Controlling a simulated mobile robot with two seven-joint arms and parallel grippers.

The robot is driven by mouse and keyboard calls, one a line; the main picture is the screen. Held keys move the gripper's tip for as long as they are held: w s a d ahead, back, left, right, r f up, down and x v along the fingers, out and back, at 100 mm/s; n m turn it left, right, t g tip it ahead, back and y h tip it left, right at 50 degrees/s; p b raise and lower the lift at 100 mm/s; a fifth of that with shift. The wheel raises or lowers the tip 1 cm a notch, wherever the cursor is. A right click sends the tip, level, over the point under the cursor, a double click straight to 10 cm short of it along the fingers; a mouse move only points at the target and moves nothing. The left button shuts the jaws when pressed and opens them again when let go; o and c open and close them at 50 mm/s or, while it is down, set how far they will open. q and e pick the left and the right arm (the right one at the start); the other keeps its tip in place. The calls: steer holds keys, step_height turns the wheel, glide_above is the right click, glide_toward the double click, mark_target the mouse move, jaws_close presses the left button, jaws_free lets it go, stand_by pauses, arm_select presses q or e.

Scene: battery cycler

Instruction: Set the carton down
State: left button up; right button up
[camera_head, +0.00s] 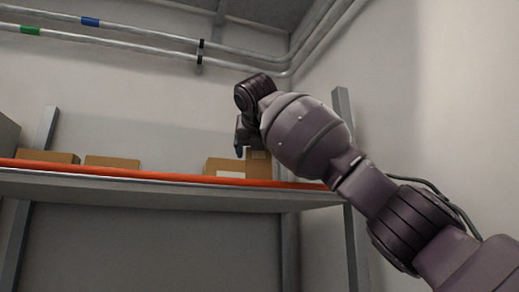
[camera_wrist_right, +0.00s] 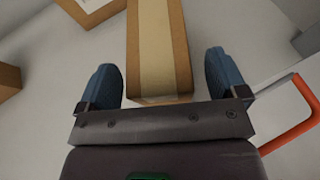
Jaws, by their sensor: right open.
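A brown carton (camera_wrist_right: 158,50) with a pale tape strip stands between the blue fingers of my right gripper (camera_wrist_right: 165,82) in the right wrist view. The gripper is open, with a gap between each finger and the carton's sides. In the head view the carton (camera_head: 258,164) is on the shelf near its right end, partly covered by my right gripper (camera_head: 241,147) and wrist. My left gripper is in neither view.
The shelf has an orange front edge (camera_head: 130,172). A grey upright (camera_head: 345,130) stands at the right end. Pipes (camera_head: 130,35) run along the wall above.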

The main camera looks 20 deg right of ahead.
steer(key=b+v, duration=0.2)
steer(key=v, duration=1)
stand_by(0.5)
